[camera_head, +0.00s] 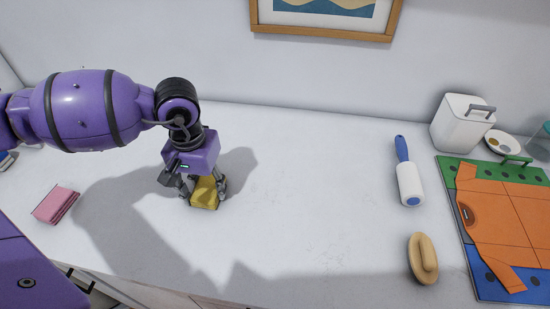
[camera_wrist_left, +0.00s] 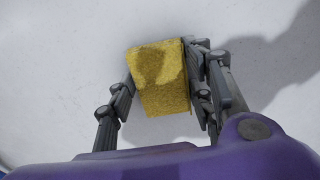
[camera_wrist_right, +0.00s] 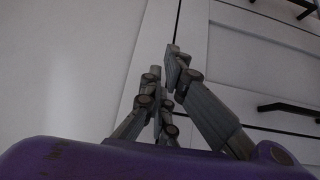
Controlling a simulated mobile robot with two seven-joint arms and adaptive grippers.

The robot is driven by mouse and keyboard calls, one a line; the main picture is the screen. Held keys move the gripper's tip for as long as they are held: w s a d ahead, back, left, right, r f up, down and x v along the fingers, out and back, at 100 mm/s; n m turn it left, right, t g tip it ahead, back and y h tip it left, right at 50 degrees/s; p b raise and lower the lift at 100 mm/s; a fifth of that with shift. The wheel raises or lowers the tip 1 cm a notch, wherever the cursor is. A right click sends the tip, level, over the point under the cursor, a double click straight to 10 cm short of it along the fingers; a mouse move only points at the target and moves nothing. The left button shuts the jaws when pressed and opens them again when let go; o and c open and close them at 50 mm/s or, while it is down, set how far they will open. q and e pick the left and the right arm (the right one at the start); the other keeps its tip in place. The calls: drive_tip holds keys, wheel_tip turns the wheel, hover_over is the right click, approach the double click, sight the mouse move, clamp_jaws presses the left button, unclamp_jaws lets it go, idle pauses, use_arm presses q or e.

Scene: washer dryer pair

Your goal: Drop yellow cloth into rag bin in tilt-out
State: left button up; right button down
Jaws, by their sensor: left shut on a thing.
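The yellow cloth (camera_head: 205,196) is a folded, block-like piece at the left-middle of the white counter. My left gripper (camera_head: 203,189) is over it from above, with its fingers shut on its two sides. The left wrist view shows the cloth (camera_wrist_left: 162,80) between the fingers. It is at or just above the counter; I cannot tell which. My right gripper (camera_wrist_right: 167,68) shows only in the right wrist view, its fingertips together with nothing between them, in front of white cabinet fronts (camera_wrist_right: 240,50). No rag bin or tilt-out can be made out.
A pink folded cloth (camera_head: 56,205) lies to the left. A lint roller (camera_head: 407,178), a wooden brush (camera_head: 422,258), a white canister (camera_head: 462,122) and an orange shirt (camera_head: 500,220) on a folding board are at the right. The counter's middle is clear. Dark handles (camera_wrist_right: 290,108) stick out from the cabinet fronts.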

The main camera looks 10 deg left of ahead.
use_arm(q)
drive_tip(key=shift+a+f, duration=0.1)
drive_tip(key=shift+f, duration=0.05)
drive_tip(key=o, duration=0.7)
drive_tip(key=shift+f, duration=0.15)
drive_tip(key=o, duration=0.4)
use_arm(e)
drive_tip(key=shift+a+f, duration=0.15)
drive_tip(key=shift+a, duration=0.25)
